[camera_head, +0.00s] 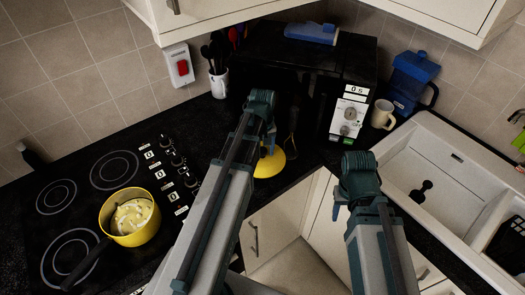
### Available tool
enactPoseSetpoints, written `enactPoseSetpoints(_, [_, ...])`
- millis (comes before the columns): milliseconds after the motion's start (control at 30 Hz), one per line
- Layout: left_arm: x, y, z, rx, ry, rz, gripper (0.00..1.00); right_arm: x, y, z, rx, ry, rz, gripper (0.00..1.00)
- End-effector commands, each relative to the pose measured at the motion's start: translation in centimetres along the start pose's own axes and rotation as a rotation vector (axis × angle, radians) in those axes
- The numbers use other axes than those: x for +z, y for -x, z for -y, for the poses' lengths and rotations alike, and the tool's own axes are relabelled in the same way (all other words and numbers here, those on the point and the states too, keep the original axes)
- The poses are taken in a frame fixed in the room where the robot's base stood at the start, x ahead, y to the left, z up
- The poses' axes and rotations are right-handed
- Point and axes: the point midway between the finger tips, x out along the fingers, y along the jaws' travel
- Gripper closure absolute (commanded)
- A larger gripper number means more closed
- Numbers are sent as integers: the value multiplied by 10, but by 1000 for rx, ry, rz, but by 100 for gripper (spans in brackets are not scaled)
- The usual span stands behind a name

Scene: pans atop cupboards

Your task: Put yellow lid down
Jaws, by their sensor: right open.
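The yellow lid (272,165) shows beside my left forearm, near the front edge of the dark worktop by the corner. Part of it is hidden behind my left arm. My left gripper (268,143) points down just above the lid. Its fingers are mostly hidden, so I cannot tell whether they grip the lid or whether the lid rests on the worktop. My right gripper (340,208) is open and empty, pointing down in front of the cupboards. A yellow pan (144,235) stands on the hob at the left, with pale contents inside and its dark handle toward the front left.
The black hob (62,238) has a row of knobs on its right side. A microwave (330,95) stands behind my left gripper, with a utensil pot (218,84) to its left. A cream mug (382,115), a blue jug (408,82) and a white sink (420,165) are at the right.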

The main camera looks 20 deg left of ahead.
Motion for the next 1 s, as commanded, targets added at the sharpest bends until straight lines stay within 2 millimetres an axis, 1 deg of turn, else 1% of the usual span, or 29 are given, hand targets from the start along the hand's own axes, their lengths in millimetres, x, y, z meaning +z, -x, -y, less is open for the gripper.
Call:
enactPoseSetpoints(367, [0,1,0,0,0,0,27,0,1,0,0,0,0,50])
enactPoseSetpoints(567, [0,12,0,0,0,0,27,1,11,-1,0,0,0,50])
enactPoseSetpoints(767, [0,35,0,0,0,0,27,2,34,-3,0,1,0,50])
enactPoseSetpoints(1000, [0,72,0,0,0,0,27,4,72,-7,0,2,0,50])
